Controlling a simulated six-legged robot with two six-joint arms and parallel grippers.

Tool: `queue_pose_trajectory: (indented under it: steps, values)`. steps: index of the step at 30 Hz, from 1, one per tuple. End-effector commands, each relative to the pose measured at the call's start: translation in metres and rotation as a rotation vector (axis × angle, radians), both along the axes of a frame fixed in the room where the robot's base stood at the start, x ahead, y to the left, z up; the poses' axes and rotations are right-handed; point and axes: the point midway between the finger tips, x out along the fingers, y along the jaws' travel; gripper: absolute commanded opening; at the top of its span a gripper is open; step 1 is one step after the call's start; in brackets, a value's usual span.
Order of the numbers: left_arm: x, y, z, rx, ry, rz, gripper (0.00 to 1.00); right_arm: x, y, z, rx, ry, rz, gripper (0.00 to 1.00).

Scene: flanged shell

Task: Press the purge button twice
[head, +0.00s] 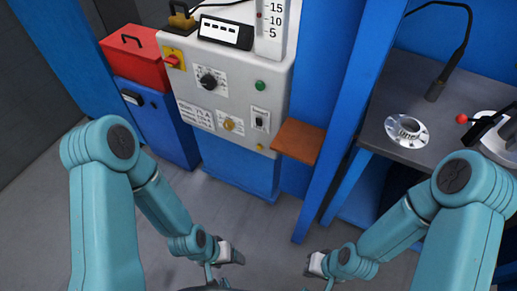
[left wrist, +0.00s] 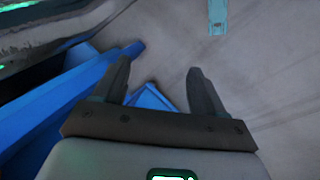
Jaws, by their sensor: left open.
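A grey control panel (head: 190,60) stands on a blue cabinet at the upper middle of the head view. It carries a green round button (head: 261,86), a black rotary knob (head: 208,81), a yellow round control (head: 229,124) and a small yellow one (head: 259,147). The labels are too small to read, so I cannot tell which is the purge button. My left gripper (head: 232,256) is low in front of the cabinet, well away from the panel. In the left wrist view its fingers (left wrist: 157,72) are apart and empty. My right gripper (head: 314,265) is to its right; its jaws are unclear.
A red switch on a yellow plate (head: 172,61) and a rocker switch (head: 260,119) share the panel. A brown shelf (head: 299,140) juts out at its lower right. A red box (head: 134,56) is left. A workbench (head: 390,100) holds a flanged metal part (head: 407,130). Floor between is clear.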

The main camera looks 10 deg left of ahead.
Motion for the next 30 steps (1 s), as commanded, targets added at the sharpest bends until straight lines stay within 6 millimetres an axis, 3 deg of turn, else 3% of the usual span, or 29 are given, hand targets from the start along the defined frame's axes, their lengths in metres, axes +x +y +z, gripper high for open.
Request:
queue_pose_trajectory:
  steps: [1, 6, 7, 30]
  values:
    - [0.0, 0.0, 0.0, 0.0, 0.0, 0.0, 0.61, 0.0, 0.0, 0.0, 0.0, 0.0, 0.0, 0.0]
    - [0.0, 0.0, 0.0, 0.0, 0.0, 0.0, 0.06, 0.0, 0.0, 0.0, 0.0, 0.0, 0.0, 0.0]
    - [0.0, 0.0, 0.0, 0.0, 0.0, 0.0, 0.0, 0.0, 0.0, 0.0, 0.0, 0.0, 0.0, 0.0]
    - [0.0, 0.0, 0.0, 0.0, 0.0, 0.0, 0.0, 0.0, 0.0, 0.0, 0.0, 0.0, 0.0, 0.0]
